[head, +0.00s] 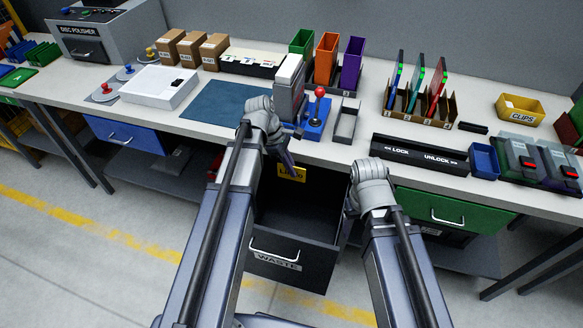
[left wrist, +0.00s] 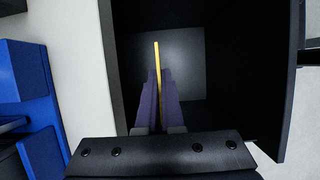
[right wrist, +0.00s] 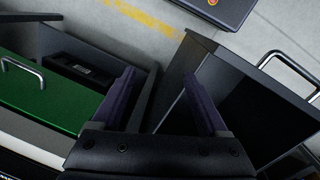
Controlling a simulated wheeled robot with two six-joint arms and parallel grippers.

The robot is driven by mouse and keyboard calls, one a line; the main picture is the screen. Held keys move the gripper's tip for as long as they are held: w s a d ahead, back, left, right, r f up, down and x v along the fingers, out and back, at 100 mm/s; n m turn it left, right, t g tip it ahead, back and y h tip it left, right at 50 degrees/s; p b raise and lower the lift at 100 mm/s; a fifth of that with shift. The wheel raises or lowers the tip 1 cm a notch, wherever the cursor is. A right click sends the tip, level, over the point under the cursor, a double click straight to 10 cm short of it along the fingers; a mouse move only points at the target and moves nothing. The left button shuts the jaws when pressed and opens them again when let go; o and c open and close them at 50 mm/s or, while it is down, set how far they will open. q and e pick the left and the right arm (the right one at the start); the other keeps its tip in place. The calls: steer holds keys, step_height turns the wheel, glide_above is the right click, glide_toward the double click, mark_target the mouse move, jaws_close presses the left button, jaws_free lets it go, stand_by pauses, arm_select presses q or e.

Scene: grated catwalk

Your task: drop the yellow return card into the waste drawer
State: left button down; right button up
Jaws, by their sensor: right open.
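The yellow return card (head: 291,173) hangs below my left gripper (head: 288,160), over the opened waste drawer (head: 275,262). In the left wrist view the card (left wrist: 156,62) shows edge-on as a thin yellow strip between the two purple fingers of my left gripper (left wrist: 158,80), which are shut on it. The drawer's dark interior lies beyond the card. My right gripper (right wrist: 160,85) is open and empty, its fingers wide apart near the drawer's side wall. In the head view its fingers are mostly hidden behind its wrist.
The bench (head: 230,140) above the drawer carries a blue joystick box (head: 314,122), a black lock/unlock bar (head: 420,155) and coloured bins. A blue drawer (head: 125,133) is at the left and a green drawer (head: 450,210) at the right. The floor in front is clear.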

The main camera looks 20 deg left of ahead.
arm_select(q)
steer(key=shift+f, duration=0.4)
arm_select(e)
steer(key=shift+f, duration=0.3)
arm_select(q)
steer(key=c, duration=1)
jaws_free()
steer(key=shift+r, duration=0.2)
arm_select(e)
steer(key=shift+r, duration=0.1)
arm_select(q)
steer(key=p+v, duration=0.7)
steer(key=shift+a+r, duration=0.15)
steer(key=shift+r, duration=0.15)
arm_select(e)
step_height(320, 180, up, 7)
